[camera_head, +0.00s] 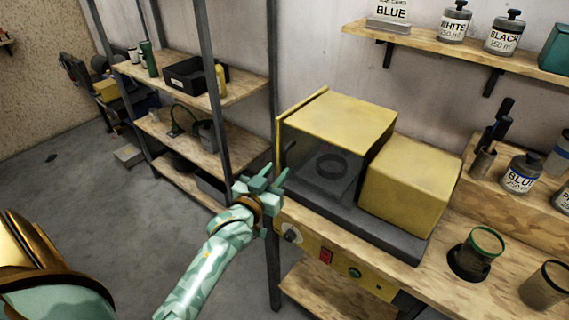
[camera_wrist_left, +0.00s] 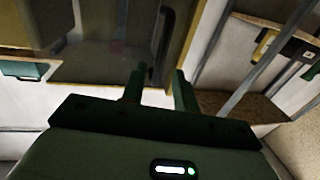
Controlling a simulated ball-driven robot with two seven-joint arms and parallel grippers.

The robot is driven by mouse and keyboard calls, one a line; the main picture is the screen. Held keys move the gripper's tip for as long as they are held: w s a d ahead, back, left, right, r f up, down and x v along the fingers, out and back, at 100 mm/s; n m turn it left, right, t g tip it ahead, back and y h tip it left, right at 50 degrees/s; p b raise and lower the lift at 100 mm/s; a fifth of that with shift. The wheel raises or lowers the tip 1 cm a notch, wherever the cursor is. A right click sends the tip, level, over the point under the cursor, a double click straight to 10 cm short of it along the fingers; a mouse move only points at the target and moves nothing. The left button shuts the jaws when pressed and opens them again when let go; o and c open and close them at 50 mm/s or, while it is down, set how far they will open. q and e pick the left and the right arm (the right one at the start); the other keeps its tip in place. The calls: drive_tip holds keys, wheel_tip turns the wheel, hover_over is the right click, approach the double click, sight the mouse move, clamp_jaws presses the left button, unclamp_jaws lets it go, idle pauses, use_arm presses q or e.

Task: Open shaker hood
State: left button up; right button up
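The shaker (camera_head: 405,235) stands on the wooden bench, a yellow machine on a dark grey base. Its hood (camera_head: 345,118) has a yellow top and a dark see-through front, and it sits down over the platform. A dark ring shows through the front. My left gripper (camera_head: 275,178) is in front of the hood's left edge, fingers apart and empty. In the left wrist view the two fingers of my left gripper (camera_wrist_left: 158,88) point toward a dark upright bar on the hood; whether they touch it I cannot tell. My right gripper is out of view.
A metal-post shelf rack (camera_head: 240,90) stands close on the left. A green-rimmed cup (camera_head: 482,245) and another cup (camera_head: 545,287) stand on the bench at right. A wall shelf (camera_head: 460,48) with paint bottles hangs above. The grey floor (camera_head: 110,220) is open at left.

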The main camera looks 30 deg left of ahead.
sight(284, 164)
use_arm(q)
drive_tip(key=w, duration=0.5)
drive_tip(key=shift+w+a+b, duration=0.1)
drive_tip(key=shift+a+b, duration=0.15)
drive_tip(key=shift+b, duration=0.1)
drive_tip(key=shift+c, duration=0.3)
clamp_jaws()
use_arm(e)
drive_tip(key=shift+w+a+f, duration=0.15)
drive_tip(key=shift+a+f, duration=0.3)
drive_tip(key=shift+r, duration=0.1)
